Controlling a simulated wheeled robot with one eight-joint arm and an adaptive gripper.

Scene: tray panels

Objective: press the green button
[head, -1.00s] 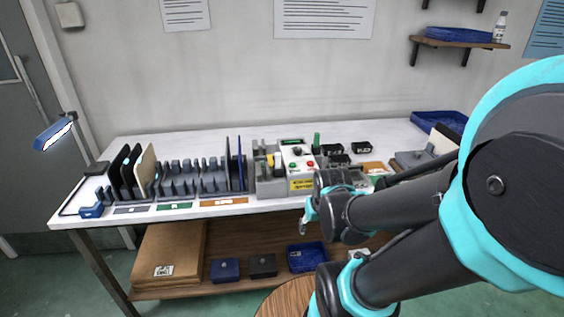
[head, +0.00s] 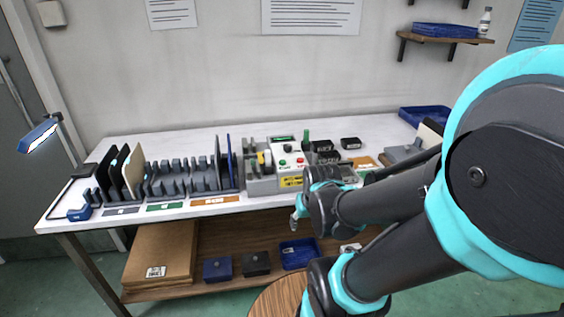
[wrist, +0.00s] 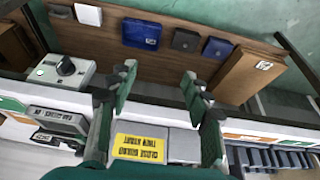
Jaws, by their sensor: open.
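The green button (head: 283,162) is on top of a light grey control box with a yellow label (head: 290,181) on its front. A red button (head: 300,161) sits to its right and a black knob (head: 287,149) behind it. My gripper (head: 298,214) is in front of the table's front edge, below and in front of the box, apart from the button. In the wrist view my gripper (wrist: 160,82) has its fingers wide apart with nothing between them. The yellow label (wrist: 140,142) shows upside down there; the green button does not show in that view.
A grey slotted rack (head: 190,178) with upright panels stands left of the box. Black bins (head: 326,157) stand to its right. The lower shelf holds a blue tray (head: 300,253).

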